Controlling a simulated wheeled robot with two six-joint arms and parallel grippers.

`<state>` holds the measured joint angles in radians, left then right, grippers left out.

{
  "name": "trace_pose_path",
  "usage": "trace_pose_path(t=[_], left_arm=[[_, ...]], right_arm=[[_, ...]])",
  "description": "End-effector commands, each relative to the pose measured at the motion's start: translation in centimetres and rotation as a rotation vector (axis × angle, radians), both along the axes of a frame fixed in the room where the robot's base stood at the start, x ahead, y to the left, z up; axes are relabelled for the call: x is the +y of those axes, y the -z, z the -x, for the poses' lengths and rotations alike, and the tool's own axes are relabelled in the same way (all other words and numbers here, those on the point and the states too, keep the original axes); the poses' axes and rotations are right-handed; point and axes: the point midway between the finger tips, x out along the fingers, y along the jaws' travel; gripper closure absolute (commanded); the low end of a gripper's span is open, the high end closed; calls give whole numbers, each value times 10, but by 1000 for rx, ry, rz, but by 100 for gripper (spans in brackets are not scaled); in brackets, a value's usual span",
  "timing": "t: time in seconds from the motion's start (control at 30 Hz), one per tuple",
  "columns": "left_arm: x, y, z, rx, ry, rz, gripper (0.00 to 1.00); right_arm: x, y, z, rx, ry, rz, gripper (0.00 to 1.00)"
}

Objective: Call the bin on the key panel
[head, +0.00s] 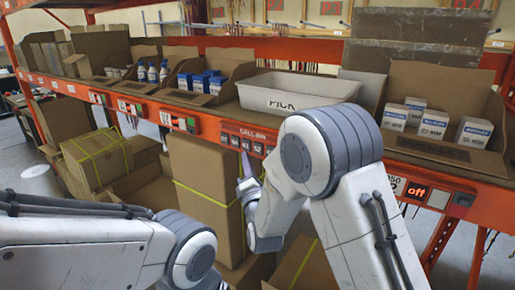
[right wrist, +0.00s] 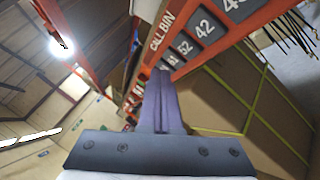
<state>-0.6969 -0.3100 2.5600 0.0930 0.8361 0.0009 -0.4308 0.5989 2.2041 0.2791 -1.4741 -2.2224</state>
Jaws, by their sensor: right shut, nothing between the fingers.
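The key panel (head: 248,140) is set in the orange front beam of the rack, in the middle of the head view. It bears the label CALL BIN and a row of dark numbered keys. In the right wrist view the keys (right wrist: 205,27) run up to the right; one reads 42 and another 52. My right gripper (head: 244,166) points up just below the panel's left part, its fingers shut and empty. In the right wrist view the fingertips (right wrist: 163,76) overlap the panel's lower keys; I cannot tell whether they touch. My left gripper is out of view.
A white bin (head: 299,86) marked PICK stands on the shelf above the panel. Open cartons with blue-and-white goods stand on both sides. A red display (head: 417,191) reading "off" is at right. Large cardboard boxes (head: 205,185) stand below the beam.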

Motion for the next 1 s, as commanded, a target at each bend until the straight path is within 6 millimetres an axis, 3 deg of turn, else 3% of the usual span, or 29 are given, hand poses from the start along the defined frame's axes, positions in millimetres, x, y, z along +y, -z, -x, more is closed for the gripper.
trace_pose_path(t=[0.3,1.0], left_arm=[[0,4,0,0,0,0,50],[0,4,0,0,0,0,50]], right_arm=[[-17,0,-23,0,1,0,100],[-18,0,-24,0,0,0,100]])
